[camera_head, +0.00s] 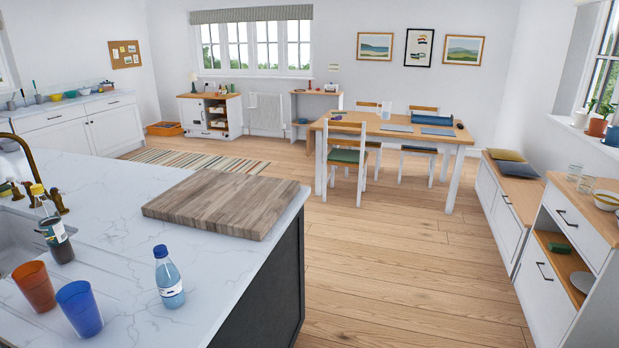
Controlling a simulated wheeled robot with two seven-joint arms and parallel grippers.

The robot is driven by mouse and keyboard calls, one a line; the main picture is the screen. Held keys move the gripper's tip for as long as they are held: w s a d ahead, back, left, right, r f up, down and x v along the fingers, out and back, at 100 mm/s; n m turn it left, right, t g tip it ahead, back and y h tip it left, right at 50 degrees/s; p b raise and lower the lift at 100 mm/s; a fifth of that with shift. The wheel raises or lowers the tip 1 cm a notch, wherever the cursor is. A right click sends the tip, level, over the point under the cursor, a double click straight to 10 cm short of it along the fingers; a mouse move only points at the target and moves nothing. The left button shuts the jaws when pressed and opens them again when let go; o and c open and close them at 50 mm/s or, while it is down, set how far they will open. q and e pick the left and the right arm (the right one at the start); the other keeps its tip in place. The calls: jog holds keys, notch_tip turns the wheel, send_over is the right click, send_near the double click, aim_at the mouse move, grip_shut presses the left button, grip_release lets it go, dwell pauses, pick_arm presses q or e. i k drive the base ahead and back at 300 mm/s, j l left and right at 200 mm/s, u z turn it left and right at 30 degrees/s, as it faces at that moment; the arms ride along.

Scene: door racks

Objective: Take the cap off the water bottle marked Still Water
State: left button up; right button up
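A clear water bottle (169,279) with a blue cap (160,251) stands upright on the white marble worktop (120,260). The cap is on the bottle. It has a pale blue and white label, too small to read, so I cannot confirm the words Still Water. A second bottle (56,232) with a yellow cap and dark contents stands to the left, near the sink. Neither of my grippers shows in the head view.
An orange cup (35,287) and a blue cup (79,308) stand left of the water bottle. A large wooden board (222,203) lies behind it. A sink (18,240) with a brass tap (36,168) is at far left. The worktop's right edge drops to the floor.

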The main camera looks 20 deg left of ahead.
aim_at(169, 284)
jog(key=i+l+u, duration=0.1)
jog(key=u, duration=0.35)
jog(key=i+l+u, duration=0.15)
jog(key=u, duration=0.3)
jog(key=i+l+u, duration=0.2)
jog(key=u, duration=0.3)
jog(key=i+l+u, duration=0.1)
jog(key=l+u, duration=0.15)
jog(key=u, duration=0.2)
